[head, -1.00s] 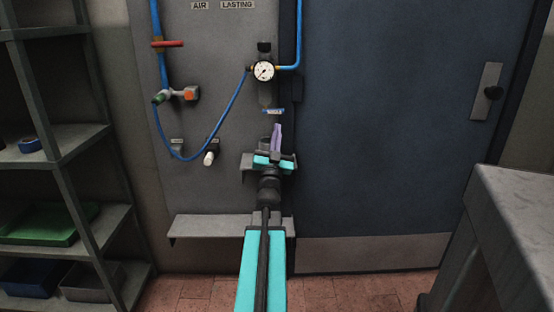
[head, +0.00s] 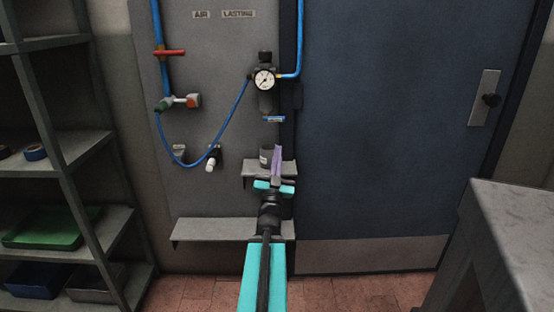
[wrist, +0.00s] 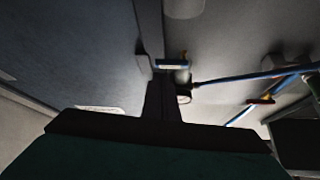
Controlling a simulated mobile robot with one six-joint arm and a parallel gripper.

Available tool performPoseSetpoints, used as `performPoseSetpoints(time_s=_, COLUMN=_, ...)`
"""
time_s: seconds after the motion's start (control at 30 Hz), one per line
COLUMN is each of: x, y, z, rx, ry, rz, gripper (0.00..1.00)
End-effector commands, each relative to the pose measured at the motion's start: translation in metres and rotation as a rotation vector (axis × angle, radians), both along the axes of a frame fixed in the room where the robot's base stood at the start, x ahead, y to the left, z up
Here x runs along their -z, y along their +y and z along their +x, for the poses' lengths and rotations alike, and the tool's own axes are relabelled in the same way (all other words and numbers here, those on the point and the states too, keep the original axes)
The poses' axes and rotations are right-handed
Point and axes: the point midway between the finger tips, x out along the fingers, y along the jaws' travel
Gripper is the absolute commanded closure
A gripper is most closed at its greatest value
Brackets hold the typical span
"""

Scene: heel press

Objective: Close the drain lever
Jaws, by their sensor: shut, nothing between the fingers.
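The drain lever (head: 273,119) is a small blue handle under the filter bowl (head: 266,97), below the round gauge (head: 263,80). It lies roughly level, crosswise under the bowl. The wrist view shows the blue lever (wrist: 173,65) beyond the fingers, beside a small brass part. My gripper (head: 276,149) has pale purple fingers, shut and empty, pointing up. In the head view its tips are below the lever, with a visible gap. In the wrist view the dark gripper (wrist: 162,82) covers the lower part of the picture.
A small shelf (head: 252,167) holding a grey cup (head: 265,157) is close by my fingers. A wider ledge (head: 205,230) is lower down. A blue hose (head: 228,120) hangs left of the gauge. A blue door (head: 390,130) is right, a grey bench (head: 520,210) at far right.

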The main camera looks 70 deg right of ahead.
Motion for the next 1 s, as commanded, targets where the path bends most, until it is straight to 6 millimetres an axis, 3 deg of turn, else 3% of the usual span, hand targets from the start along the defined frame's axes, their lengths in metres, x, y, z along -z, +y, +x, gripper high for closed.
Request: performPoseSetpoints(time_s=1.0, x=0.012, y=0.023, z=-0.007, rx=-0.003, ry=0.001, rz=0.0, gripper=1.0)
